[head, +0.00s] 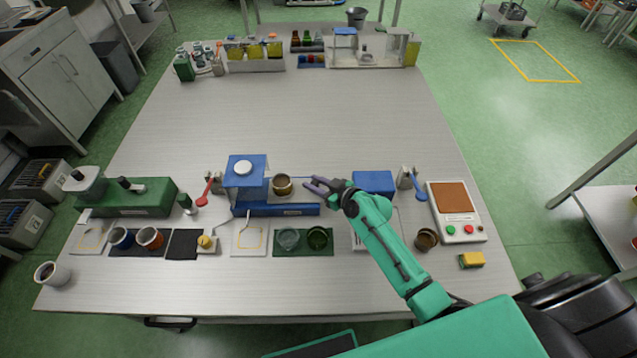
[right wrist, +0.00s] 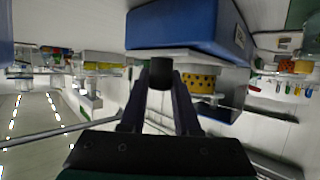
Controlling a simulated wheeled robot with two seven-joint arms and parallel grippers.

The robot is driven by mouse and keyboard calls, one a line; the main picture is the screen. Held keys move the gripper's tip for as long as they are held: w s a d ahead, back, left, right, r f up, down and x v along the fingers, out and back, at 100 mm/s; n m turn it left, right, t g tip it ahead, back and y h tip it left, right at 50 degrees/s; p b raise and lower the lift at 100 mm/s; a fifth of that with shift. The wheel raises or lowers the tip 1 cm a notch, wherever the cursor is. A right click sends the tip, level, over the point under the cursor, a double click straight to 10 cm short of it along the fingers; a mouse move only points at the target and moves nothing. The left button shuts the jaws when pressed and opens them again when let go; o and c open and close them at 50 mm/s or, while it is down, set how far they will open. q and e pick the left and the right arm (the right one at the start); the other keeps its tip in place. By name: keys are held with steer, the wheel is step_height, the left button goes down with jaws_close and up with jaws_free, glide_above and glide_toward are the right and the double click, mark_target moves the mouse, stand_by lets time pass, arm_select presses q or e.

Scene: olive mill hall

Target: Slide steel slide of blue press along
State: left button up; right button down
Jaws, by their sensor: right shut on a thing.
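The blue press (head: 245,172) stands at the middle front of the table, its long blue base (head: 285,211) reaching right. In the head view a brown round cup (head: 282,183) stands over the right part of the base, clear of the press frame. In the right wrist view, which looks upside down, a grey steel slide (right wrist: 170,54) lies along the blue base (right wrist: 185,24), with a yellow perforated basket (right wrist: 198,82) at it. My right gripper (head: 318,185) is at the slide's right end, shut on a dark knob (right wrist: 160,73). My left gripper is out of view.
A blue box (head: 374,182) stands just right of my right gripper. Glass bowls on a dark green mat (head: 282,250) lie in front of the base. The table middle behind the press is clear.

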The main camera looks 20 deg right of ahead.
mark_target(287, 188)
steer(key=a, duration=0.3)
steer(key=w+a, duration=0.1)
steer(key=a, duration=0.2)
steer(key=w+a, duration=0.1)
steer(key=a, duration=0.2)
steer(key=shift+w+a+r, duration=0.1)
steer(key=shift+w+a, duration=0.1)
steer(key=c, duration=0.9)
jaws_free()
steer(key=shift+o, duration=1.4)
steer(key=shift+a, duration=0.15)
steer(key=shift+s+d+r, duration=0.1)
steer(key=shift+s+d, duration=0.25)
steer(key=shift+s, duration=0.05)
steer(key=v, duration=1.3)
steer(key=shift+s+r, duration=0.2)
